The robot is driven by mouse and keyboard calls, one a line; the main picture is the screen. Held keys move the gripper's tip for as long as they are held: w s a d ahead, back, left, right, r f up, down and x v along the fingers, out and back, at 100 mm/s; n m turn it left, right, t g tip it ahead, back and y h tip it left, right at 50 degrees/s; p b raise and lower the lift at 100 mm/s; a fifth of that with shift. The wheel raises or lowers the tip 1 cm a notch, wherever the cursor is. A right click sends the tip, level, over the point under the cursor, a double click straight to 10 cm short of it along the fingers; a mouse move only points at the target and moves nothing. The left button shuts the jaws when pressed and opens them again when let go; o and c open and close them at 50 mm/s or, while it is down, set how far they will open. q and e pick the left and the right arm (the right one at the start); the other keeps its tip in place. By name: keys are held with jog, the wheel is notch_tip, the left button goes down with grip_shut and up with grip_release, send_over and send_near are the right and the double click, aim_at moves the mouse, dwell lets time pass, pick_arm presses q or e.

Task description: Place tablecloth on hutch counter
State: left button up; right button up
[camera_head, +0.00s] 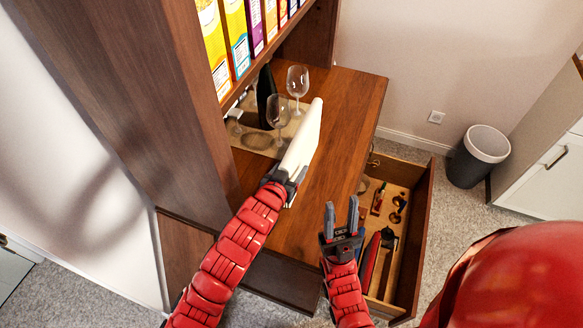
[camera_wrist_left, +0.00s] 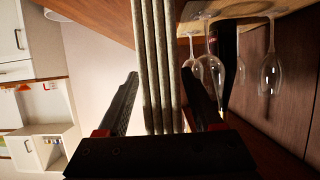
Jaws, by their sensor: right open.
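The white folded tablecloth (camera_head: 304,140) is held on edge in my left gripper (camera_head: 291,183), over the wooden hutch counter (camera_head: 345,115). In the left wrist view the tablecloth's stacked layers (camera_wrist_left: 160,60) lie between the two fingers of the left gripper (camera_wrist_left: 158,90). I cannot tell whether the cloth's lower edge touches the counter. My right gripper (camera_head: 342,215) is open and empty, near the counter's front right corner and the open drawer.
Cereal boxes (camera_head: 235,35) line the shelf above. An open drawer (camera_head: 425,215) holds utensils. The counter's right part is clear.

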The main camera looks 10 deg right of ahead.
pick_arm(q)
jog(key=shift+s+a+r, duration=0.2)
jog(key=shift+s, duration=0.05)
jog(key=p+v, duration=0.3)
jog(key=v, duration=0.8)
jog(key=shift+r, duration=0.15)
jog(key=shift+s+a, duration=0.1)
jog(key=shift+s, duration=0.1)
